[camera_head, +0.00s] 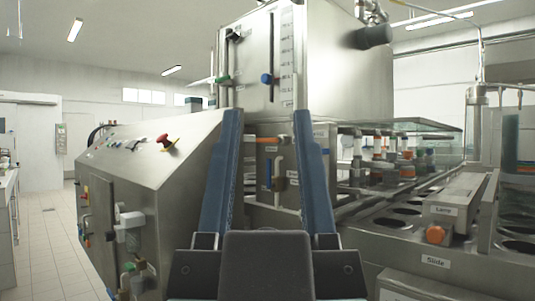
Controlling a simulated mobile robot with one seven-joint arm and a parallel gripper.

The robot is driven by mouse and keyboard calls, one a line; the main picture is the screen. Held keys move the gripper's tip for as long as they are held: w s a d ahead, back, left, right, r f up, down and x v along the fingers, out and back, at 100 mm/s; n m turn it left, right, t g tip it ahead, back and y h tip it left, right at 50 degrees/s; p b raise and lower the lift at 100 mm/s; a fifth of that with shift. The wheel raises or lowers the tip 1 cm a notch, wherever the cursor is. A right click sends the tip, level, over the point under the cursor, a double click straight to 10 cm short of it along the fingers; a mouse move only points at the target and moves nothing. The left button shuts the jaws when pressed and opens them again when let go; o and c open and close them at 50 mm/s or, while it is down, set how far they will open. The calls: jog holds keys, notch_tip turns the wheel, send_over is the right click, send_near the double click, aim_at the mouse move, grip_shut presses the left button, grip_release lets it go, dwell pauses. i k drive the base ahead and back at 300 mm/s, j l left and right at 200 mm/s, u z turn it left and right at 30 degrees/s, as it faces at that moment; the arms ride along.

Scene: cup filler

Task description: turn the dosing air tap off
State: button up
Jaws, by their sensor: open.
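My gripper (267,116) is open and empty, its two long blue fingers pointing up and forward in the middle of the view. Several taps show on the steel machine (345,80). A blue-handled tap (267,79) sits between and beyond the fingertips, beside a vertical scale strip. A green-handled tap (222,79) is just left of the left fingertip. A pipe with a small valve (278,165) shows between the fingers, lower down. Their labels are too small to read, so I cannot tell which is the dosing air tap or how it is set.
The sloped control cabinet (150,150) with a red button (166,141) and low taps (129,224) stands left. The cup plate (405,212), an orange knob (435,234) and a glass guard (425,127) are right. The tiled floor (55,250) is clear at far left.

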aim_at(270, 184)
jog(key=i+j+z, duration=0.2)
jog(key=i+j, duration=0.55)
jog(key=i+j+z, duration=0.15)
jog(key=i+j, duration=0.55)
jog(key=j, duration=0.15)
